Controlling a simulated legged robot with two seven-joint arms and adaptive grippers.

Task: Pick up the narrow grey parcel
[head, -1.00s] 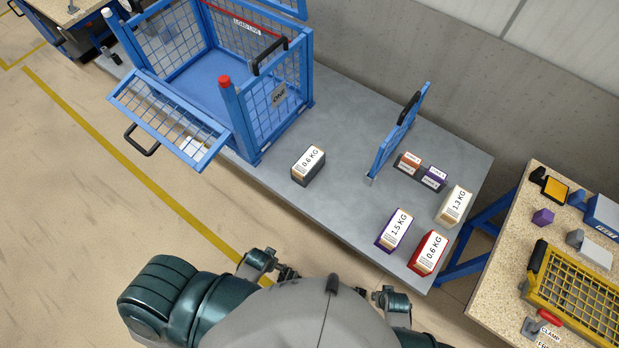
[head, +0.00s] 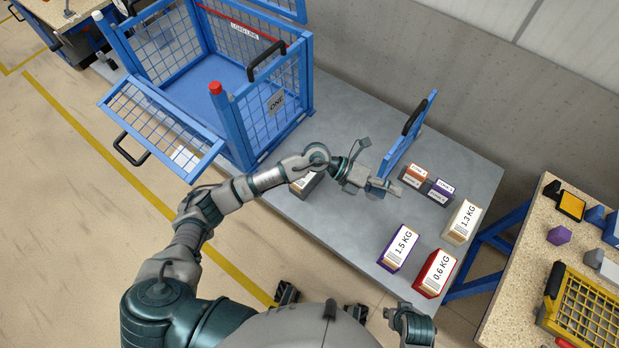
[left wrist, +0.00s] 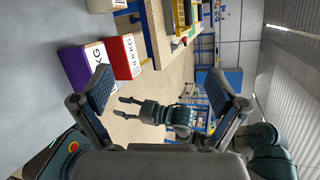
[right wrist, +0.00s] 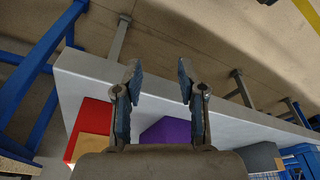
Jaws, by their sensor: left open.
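The dark grey parcel (head: 311,187) with a white-topped label lies on the grey bench, right of the blue cage. My left forearm passes over it and hides much of it. My left gripper (head: 383,168) is open and empty over the bench, right of the grey parcel and near the upright blue panel. In the left wrist view its fingers (left wrist: 158,92) stand wide apart, with the grey parcel out of view. My right gripper (right wrist: 158,80) is open and empty. A dark grey box (right wrist: 262,157), likely that parcel, shows at the right wrist view's lower right.
A blue mesh cage (head: 238,130) with its gate down stands on the bench (head: 335,225). A blue panel (head: 408,135) stands upright. Another worktable (head: 510,290) is beyond.

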